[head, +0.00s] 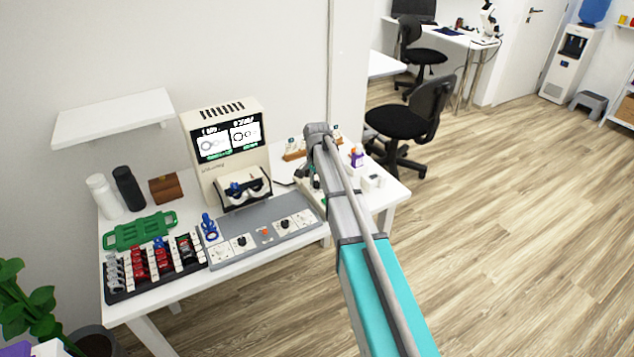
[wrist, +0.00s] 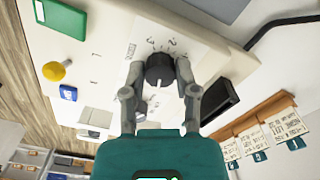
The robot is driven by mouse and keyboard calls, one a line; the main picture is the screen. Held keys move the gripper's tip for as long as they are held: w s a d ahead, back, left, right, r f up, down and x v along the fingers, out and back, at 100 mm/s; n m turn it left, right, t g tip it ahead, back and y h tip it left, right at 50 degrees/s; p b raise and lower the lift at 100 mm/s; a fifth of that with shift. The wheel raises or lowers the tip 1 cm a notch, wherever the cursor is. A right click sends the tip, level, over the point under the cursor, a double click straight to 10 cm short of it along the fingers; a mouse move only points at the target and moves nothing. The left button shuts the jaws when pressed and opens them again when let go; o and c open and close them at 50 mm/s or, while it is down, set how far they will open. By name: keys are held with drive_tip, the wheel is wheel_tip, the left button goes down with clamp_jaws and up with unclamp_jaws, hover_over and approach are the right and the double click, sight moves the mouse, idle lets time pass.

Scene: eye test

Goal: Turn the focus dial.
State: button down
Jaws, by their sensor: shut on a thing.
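In the wrist view a black round dial (wrist: 159,73) with a white pointer line sits on a white plate with printed ticks and marks. Its label is too small to read. My gripper (wrist: 161,66) is shut on this dial, one finger on each side. In the head view my arm reaches to the right part of the white table, and the gripper and dial are mostly hidden behind it. Two other black dials, a left one (head: 241,242) and a right one (head: 285,224), sit on the grey panel (head: 262,253).
A cream machine with a lit screen (head: 229,138) stands behind the panel. A black rack (head: 125,291) of lenses and a green tray (head: 140,231) lie at the left.

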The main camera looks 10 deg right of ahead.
drive_tip(key=n, duration=1.1)
drive_tip(key=shift+w+n, duration=0.1)
drive_tip(key=shift+n, duration=0.3)
drive_tip(key=n, duration=1.1)
drive_tip(key=shift+n, duration=0.4)
drive_tip(key=shift+c, duration=1.9)
unclamp_jaws()
drive_tip(key=shift+m, duration=0.4)
